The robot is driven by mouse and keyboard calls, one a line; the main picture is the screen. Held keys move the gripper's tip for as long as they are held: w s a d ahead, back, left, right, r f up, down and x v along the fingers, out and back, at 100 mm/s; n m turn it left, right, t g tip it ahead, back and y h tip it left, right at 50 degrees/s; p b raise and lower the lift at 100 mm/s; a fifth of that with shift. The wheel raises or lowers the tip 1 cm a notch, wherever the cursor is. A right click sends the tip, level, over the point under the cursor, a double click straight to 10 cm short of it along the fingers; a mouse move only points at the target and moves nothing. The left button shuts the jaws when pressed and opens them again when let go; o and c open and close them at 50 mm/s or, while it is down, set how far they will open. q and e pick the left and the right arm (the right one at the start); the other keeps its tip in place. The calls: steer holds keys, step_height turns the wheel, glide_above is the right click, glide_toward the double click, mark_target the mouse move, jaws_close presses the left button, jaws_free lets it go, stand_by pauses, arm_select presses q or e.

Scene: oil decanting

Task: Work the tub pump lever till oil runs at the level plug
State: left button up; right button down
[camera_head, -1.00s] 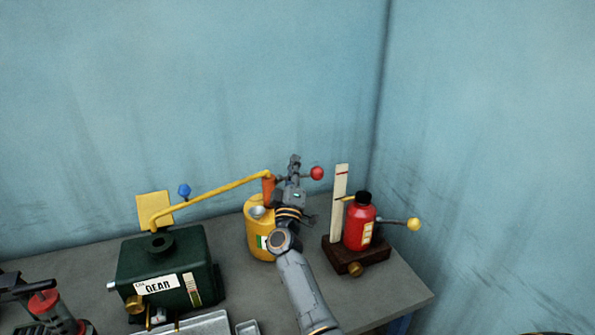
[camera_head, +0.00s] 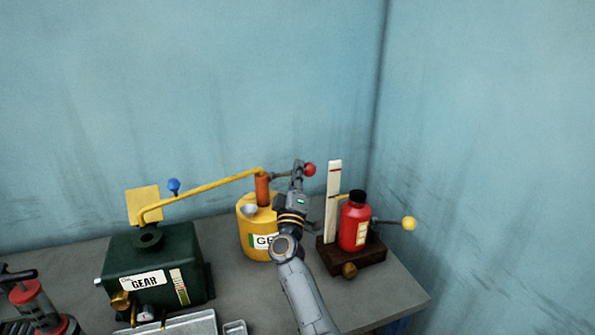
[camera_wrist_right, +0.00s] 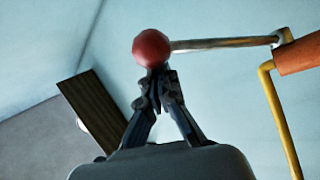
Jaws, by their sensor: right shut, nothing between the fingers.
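The yellow tub pump (camera_head: 252,236) stands on the bench with an orange column (camera_head: 262,190) on top. Its lever is a grey rod ending in a red knob (camera_head: 310,169); the knob also shows large in the right wrist view (camera_wrist_right: 151,48). My right gripper (camera_head: 299,165) is shut and empty, its fingertips (camera_wrist_right: 160,78) right at the knob; I cannot tell whether they touch it. A yellow pipe (camera_head: 205,192) runs from the column to the dark green gear case (camera_head: 180,260). A brass plug (camera_head: 121,302) is on the case's front. I see no oil running.
A red bottle (camera_head: 354,228) stands on a dark block (camera_head: 366,254) with a white upright board (camera_head: 333,195) and a yellow-knobbed rod (camera_head: 408,223), close right of my right arm. Metal trays (camera_head: 185,324) lie in front of the case.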

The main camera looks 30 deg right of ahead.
step_height(320, 180, down, 12)
steer(key=s+m+g+h+b, duration=0.2)
steer(key=m+g+h+b, duration=0.4)
steer(key=b, duration=1.4)
steer(key=shift+s+d+r+m+h, duration=0.3)
steer(key=shift+m+h, duration=1.3)
steer(key=shift+m, duration=2.1)
